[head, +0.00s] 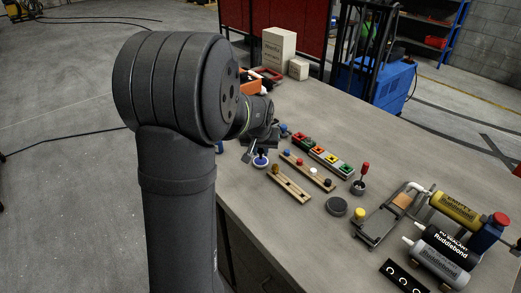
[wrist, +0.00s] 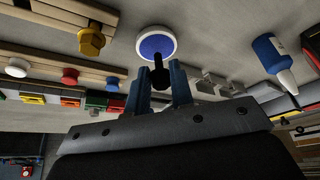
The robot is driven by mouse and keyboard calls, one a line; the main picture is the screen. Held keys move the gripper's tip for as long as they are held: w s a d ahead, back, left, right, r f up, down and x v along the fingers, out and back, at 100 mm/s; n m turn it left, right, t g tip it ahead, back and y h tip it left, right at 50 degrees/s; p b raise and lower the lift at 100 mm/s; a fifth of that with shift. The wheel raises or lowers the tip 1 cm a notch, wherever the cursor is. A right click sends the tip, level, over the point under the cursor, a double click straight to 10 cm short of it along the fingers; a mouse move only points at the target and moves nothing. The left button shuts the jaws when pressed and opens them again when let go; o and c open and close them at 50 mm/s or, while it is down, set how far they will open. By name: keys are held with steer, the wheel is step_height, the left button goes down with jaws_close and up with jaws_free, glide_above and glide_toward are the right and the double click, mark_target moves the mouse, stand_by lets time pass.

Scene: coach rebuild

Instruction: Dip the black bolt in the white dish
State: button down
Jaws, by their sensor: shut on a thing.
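The white dish (wrist: 171,37) has a blue filling and lies just beyond my fingertips in the wrist view. It also shows in the head view (head: 261,165), on the table below my gripper (head: 257,146). In the wrist view my gripper (wrist: 160,85) is shut on the black bolt (wrist: 158,76), which sits between the two blue fingers. The bolt's far end overlaps the dish's near edge and the blue filling. I cannot tell whether it touches the blue. In the head view the bolt is too small to make out clearly.
A wooden rack (head: 291,187) with a yellow bolt (wrist: 91,41) stands close to the dish. Beyond are another rack with coloured knobs (head: 318,178) and a row of coloured bins (head: 328,158). A blue and white bottle (wrist: 272,58) is on the other side.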

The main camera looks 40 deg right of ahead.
steer(key=shift+f, duration=0.6)
stand_by(1.4)
steer(key=shift+r, duration=0.1)
steer(key=shift+r, duration=3.45)
